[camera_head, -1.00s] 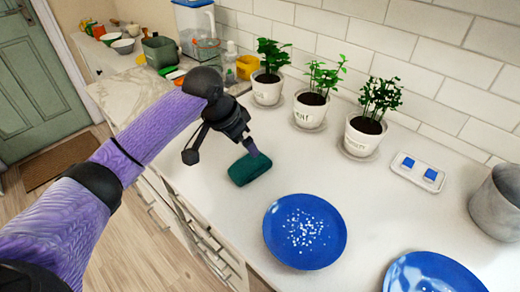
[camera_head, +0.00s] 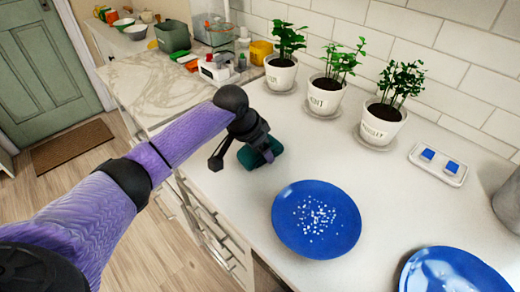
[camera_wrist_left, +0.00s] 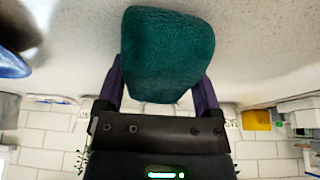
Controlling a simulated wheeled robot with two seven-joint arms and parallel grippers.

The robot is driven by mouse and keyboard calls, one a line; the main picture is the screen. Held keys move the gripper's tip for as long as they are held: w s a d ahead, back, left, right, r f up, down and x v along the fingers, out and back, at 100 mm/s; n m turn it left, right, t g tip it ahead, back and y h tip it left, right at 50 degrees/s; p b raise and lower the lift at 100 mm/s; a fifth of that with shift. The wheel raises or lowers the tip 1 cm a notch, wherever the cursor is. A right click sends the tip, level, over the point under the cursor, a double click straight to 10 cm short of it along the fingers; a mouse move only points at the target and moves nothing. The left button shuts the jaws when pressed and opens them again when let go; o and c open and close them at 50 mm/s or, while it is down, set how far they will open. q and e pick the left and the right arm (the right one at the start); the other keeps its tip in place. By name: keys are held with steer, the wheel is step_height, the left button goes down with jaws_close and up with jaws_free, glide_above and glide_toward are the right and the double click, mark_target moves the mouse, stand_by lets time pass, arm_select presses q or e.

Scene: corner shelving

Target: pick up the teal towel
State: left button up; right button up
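The teal towel (camera_head: 276,147) is a small folded bundle on the white counter, left of a blue plate. My left gripper (camera_head: 248,153) is right over it in the head view and hides part of it. In the left wrist view the towel (camera_wrist_left: 168,55) fills the space between the two purple fingers (camera_wrist_left: 160,90), which stand wide apart on either side of it. The towel overlaps the finger ends, so firm contact cannot be seen. It looks still at counter level. My right gripper is in neither view.
A blue plate with white bits (camera_head: 316,220) lies right of the towel, and another blue plate (camera_head: 455,272) at lower right. Potted plants (camera_head: 325,98) stand along the tiled wall. A white tray with blue squares (camera_head: 438,164) lies at right. The counter's front edge is close.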

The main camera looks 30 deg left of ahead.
arm_select(q)
steer(key=c, duration=0.3)
step_height(320, 180, up, 10)
steer(key=p, duration=0.3)
steer(key=shift+f, duration=0.15)
steer(key=shift+r, duration=0.2)
